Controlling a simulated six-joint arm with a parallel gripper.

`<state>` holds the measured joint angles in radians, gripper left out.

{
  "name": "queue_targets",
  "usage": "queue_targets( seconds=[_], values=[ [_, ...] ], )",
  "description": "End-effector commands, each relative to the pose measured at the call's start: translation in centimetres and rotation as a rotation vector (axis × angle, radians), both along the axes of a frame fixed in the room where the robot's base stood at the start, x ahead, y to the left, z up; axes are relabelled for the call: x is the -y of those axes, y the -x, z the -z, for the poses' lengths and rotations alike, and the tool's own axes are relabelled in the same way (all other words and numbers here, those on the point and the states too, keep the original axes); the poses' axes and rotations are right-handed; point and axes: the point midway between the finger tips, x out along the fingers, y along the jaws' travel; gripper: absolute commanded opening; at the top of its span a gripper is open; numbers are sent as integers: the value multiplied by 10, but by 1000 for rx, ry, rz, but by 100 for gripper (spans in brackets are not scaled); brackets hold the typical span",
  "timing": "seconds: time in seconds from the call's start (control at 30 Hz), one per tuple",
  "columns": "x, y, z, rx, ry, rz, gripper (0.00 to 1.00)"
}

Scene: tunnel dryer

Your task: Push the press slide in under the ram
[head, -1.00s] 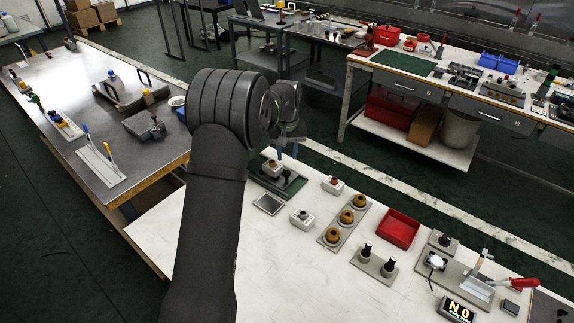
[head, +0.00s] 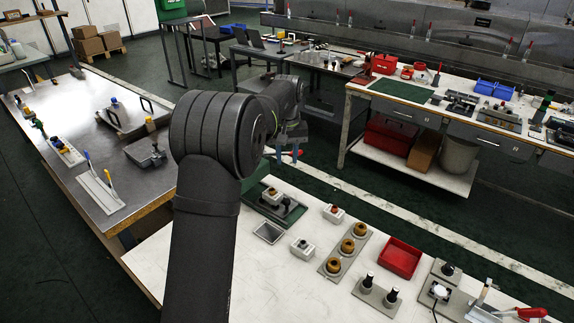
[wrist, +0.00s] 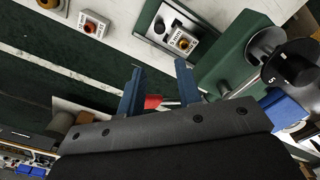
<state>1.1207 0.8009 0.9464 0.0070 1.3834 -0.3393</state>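My gripper (wrist: 158,82) is open, with its two blue fingers spread well apart in the wrist view. In the head view the gripper (head: 286,160) is over the back edge of the near white table. A red handle with a thin metal rod (wrist: 154,101) shows between the fingers; I cannot tell whether they touch it. Its red end (head: 295,153) also shows beside the gripper in the head view. A green press-like body (wrist: 235,48) stands right of the fingers in the wrist view. I cannot clearly make out the slide or ram; my arm hides part of this area.
A dark round part marked 5 (wrist: 290,66) is close on the right of the wrist view. A button box (wrist: 183,41) lies near the green body. On the near table are a red tray (head: 400,259) and several fixtures. A green-floored aisle separates the tables.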

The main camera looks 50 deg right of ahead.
Motion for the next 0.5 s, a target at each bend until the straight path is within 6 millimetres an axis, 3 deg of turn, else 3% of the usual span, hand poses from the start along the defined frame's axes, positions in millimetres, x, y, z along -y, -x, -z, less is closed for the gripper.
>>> queue_targets(
  seconds=[0.5],
  values=[
    [-48, 47, 11, 252, 242, -1, 32]
  ],
)
